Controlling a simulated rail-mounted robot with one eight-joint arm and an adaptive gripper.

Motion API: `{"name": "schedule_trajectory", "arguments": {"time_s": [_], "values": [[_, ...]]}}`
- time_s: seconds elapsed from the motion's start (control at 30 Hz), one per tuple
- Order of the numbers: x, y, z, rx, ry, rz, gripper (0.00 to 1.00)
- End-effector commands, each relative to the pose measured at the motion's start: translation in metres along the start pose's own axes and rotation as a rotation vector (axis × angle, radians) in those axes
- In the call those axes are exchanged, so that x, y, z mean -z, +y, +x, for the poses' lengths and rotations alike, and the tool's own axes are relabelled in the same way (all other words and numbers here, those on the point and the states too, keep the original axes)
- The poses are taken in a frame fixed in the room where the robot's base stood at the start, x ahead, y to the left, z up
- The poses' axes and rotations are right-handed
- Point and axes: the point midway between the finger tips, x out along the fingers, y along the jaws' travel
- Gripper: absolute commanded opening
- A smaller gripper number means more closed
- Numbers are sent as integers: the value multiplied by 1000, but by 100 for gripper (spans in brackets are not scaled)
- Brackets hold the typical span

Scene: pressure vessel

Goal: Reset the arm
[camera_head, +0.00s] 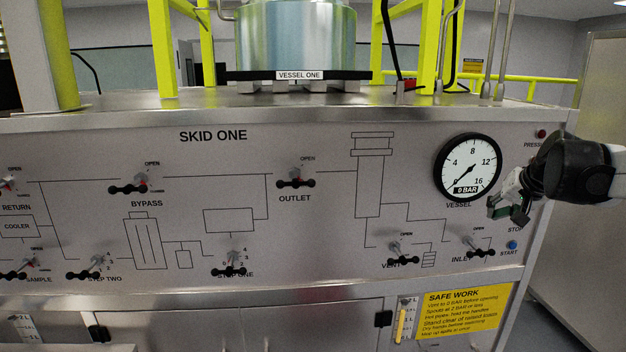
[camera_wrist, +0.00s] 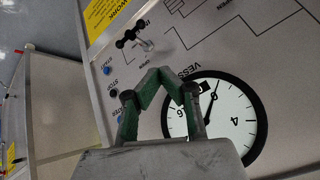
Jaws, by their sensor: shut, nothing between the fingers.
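My gripper (camera_head: 508,210) is at the right end of the SKID ONE panel, with my arm coming in from the right edge of the head view. It is just right of and below the round VESSEL gauge (camera_head: 468,167), above the STOP and START labels. In the wrist view the green fingers of my gripper (camera_wrist: 160,76) meet at their tips, shut and empty. They are in front of the panel, between the gauge (camera_wrist: 228,122) and the buttons. I cannot tell the exact gap to the panel. My gripper hides the stop button in the head view.
The blue start button (camera_head: 512,245) and INLET valve (camera_head: 476,245) are just below my gripper. The VENT valve (camera_head: 395,252) is further left. A yellow SAFE WORK sign (camera_head: 463,314) hangs lower down. A grey cabinet (camera_head: 592,160) stands to the right.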

Motion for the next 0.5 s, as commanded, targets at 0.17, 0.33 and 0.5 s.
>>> {"name": "schedule_trajectory", "arguments": {"time_s": [0.17,0.33,0.5], "values": [[-64,-43,-22,-5,-22,-72,0],[-126,-71,-40,-10,-38,-140,0],[-191,-88,-55,-16,-51,-209,0]]}}
